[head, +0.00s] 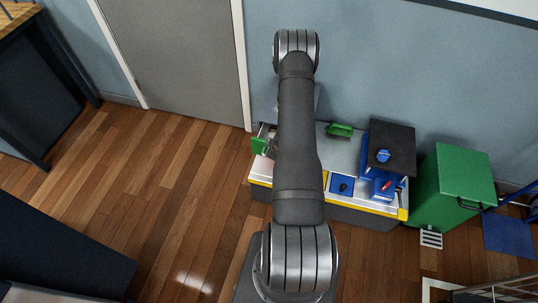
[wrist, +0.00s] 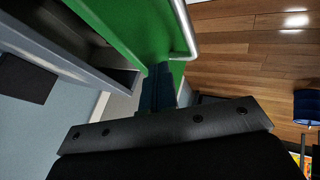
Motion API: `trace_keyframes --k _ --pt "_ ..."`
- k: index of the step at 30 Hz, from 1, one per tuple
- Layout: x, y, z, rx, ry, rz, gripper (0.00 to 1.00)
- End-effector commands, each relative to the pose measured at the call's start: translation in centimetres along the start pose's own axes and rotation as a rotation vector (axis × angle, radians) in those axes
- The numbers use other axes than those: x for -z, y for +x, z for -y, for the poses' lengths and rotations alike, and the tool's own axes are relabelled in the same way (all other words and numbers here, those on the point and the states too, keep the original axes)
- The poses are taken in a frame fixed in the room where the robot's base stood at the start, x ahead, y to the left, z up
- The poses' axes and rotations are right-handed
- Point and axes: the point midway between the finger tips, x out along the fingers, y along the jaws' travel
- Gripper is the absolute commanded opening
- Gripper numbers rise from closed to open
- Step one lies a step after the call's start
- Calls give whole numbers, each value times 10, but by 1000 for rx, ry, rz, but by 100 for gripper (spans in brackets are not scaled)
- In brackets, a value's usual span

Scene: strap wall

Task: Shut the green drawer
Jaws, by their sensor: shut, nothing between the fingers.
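The green drawer (head: 260,143) is at the left end of the workbench in the head view, partly hidden by my arm. In the wrist view its green front (wrist: 130,25) fills the top middle, with a silver bar handle (wrist: 184,30) on it. The drawer stands open: its dark hollow inside shows to the left of the front. My gripper (wrist: 158,75) is shut and empty, its fingertips close to the green front beside the handle. I cannot tell whether they touch it. In the head view my gripper (head: 270,148) is small beside the drawer.
The workbench (head: 348,210) carries a green item (head: 340,130), a blue tray (head: 341,186) and a dark-topped blue stand (head: 391,140). A green bin (head: 460,175) stands right of it. Wooden floor (head: 170,190) is clear on the left.

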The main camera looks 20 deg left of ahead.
Motion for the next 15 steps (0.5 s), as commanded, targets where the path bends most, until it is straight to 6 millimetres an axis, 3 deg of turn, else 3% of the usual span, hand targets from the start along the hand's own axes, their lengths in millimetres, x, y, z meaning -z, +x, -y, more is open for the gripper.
trace_keyframes --k 6,15 --pt "0 22 -42 -3 -2 -1 0" --pt "0 40 -76 -2 0 0 0"
